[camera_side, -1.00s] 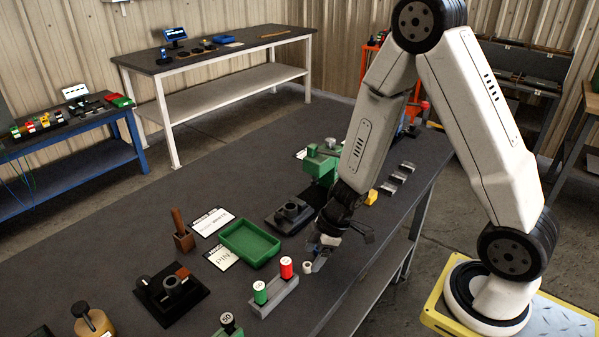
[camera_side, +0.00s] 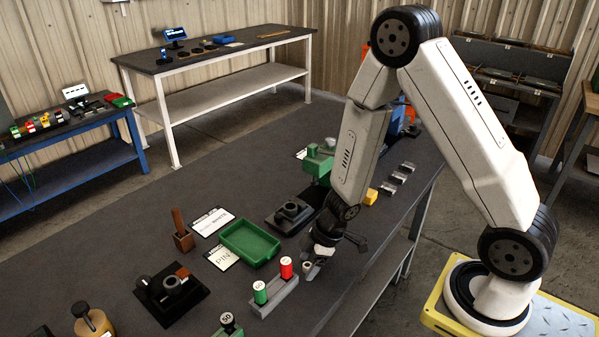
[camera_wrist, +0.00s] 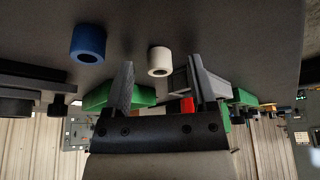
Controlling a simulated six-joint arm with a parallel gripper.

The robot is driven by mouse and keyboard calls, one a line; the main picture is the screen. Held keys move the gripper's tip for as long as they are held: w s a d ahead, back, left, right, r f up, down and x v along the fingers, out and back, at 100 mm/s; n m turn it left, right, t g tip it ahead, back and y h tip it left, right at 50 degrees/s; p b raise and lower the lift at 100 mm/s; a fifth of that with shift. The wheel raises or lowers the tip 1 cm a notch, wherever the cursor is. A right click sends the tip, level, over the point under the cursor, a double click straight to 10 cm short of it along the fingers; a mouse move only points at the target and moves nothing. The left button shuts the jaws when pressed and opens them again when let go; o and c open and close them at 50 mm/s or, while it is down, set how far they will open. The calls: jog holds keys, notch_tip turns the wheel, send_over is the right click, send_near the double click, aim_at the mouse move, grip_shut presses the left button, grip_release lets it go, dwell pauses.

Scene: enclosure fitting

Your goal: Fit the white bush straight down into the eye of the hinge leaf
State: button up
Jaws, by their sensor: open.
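The white bush (camera_wrist: 159,61) is a short hollow cylinder standing on the bench. It shows between and beyond my open fingers in the wrist view, with no clear contact. In the side view the white bush (camera_side: 307,267) is small, at the tip of my gripper (camera_side: 315,264), near the bench's front edge. My gripper (camera_wrist: 160,64) holds nothing. Two dark fixtures have upright rings: one (camera_side: 291,213) behind the green tray, one (camera_side: 172,286) at the front left. I cannot tell which is the hinge leaf.
A blue bush (camera_wrist: 88,43) stands left of the white one in the wrist view. A grey rack (camera_side: 275,297) with red and green capped pieces is close to my gripper. The green tray (camera_side: 249,243) and a wooden block (camera_side: 184,240) lie further left.

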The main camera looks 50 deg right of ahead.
aim_at(309, 264)
grip_shut()
jog(key=shift+r, duration=0.2)
notch_tip(309, 264, up, 10)
jog(key=shift+f, duration=0.2)
dwell(1.0)
dwell(0.7)
